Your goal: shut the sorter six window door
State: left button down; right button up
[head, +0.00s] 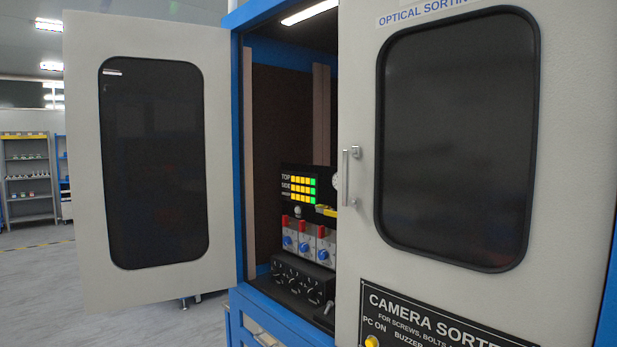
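The sorter is a blue-framed cabinet with two pale grey doors, each with a dark rounded window. The left door (84,150) stands wide open, swung out to the left of the cabinet opening. Its window (153,165) faces me. The right door (362,90) looks shut or nearly shut, with a silver handle (345,178) on its left edge. A label panel reading "CAMERA SORTER" (440,322) is on its lower part. I cannot tell from this view which door is called six. Neither gripper is in view.
Inside the opening are a display with yellow and green lights (303,189), blue knobs on pale modules (304,248) and a black dial box (300,280). A grey shelf rack (28,180) stands far left. The floor (40,285) left of the open door is clear.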

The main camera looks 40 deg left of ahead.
aim_at(148, 102)
jog(key=k+j, duration=0.1)
jog(key=j, duration=0.4)
jog(key=k+j+z, duration=0.1)
jog(key=j, duration=0.4)
jog(key=k+j, duration=0.1)
jog(key=j, duration=0.4)
jog(key=j+z, duration=0.1)
jog(key=j, duration=0.3)
jog(key=k+j, duration=0.15)
jog(key=j, duration=0.25)
jog(key=k+j+z, duration=0.15)
jog(key=j, duration=0.25)
jog(key=j+z, duration=0.1)
jog(key=j, duration=0.3)
jog(key=k+j+z, duration=0.1)
jog(key=j, duration=0.3)
jog(key=k+j, duration=0.2)
jog(key=j, duration=0.15)
jog(key=k+j+z, duration=0.15)
jog(key=j, duration=0.25)
jog(key=k+j+z, duration=0.1)
jog(key=j, duration=0.35)
jog(key=k+j+z, duration=0.1)
jog(key=j, duration=0.35)
jog(key=j+z, duration=0.15)
jog(key=j, duration=1.35)
jog(key=i, duration=0.05)
